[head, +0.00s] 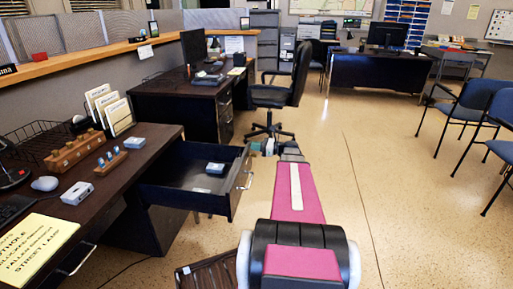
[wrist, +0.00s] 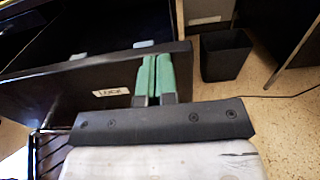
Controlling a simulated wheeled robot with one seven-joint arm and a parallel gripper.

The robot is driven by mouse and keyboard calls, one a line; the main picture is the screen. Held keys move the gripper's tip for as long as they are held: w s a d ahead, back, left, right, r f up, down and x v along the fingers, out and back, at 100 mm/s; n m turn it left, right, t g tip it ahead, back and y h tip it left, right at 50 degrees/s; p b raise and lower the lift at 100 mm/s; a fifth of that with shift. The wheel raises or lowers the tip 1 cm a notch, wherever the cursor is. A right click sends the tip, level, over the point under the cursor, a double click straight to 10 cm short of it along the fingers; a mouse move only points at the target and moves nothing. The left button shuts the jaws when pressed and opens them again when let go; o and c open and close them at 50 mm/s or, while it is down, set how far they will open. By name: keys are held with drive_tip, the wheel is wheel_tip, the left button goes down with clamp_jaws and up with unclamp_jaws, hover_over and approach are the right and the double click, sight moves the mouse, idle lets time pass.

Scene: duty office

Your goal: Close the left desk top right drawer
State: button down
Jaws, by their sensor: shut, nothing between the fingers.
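The left desk (head: 130,160) has its top right drawer (head: 180,197) pulled well out, with its front panel (head: 241,182) facing right. My gripper (head: 257,148) is at the far end of that front panel in the head view. In the wrist view the drawer front (wrist: 75,98) runs across the picture with a small label on it. My gripper's green fingers (wrist: 154,76) are shut together and empty, overlapping the right part of the front. Whether they touch it, I cannot tell.
A black office chair (head: 280,92) and a second desk (head: 185,103) stand beyond the drawer. A dark bin (wrist: 225,55) is right of the drawer in the wrist view. A slatted dark object (head: 208,272) is low in front. Open floor (head: 400,210) lies to the right.

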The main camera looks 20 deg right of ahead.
drive_tip(key=x, duration=3.4)
drive_tip(key=shift+d, duration=0.15)
drive_tip(key=v, duration=1.4)
drive_tip(key=s+a+n, duration=0.5)
drive_tip(key=s+n, duration=0.1)
drive_tip(key=n, duration=1.2)
drive_tip(key=x, duration=1.3)
drive_tip(key=shift+a, duration=0.25)
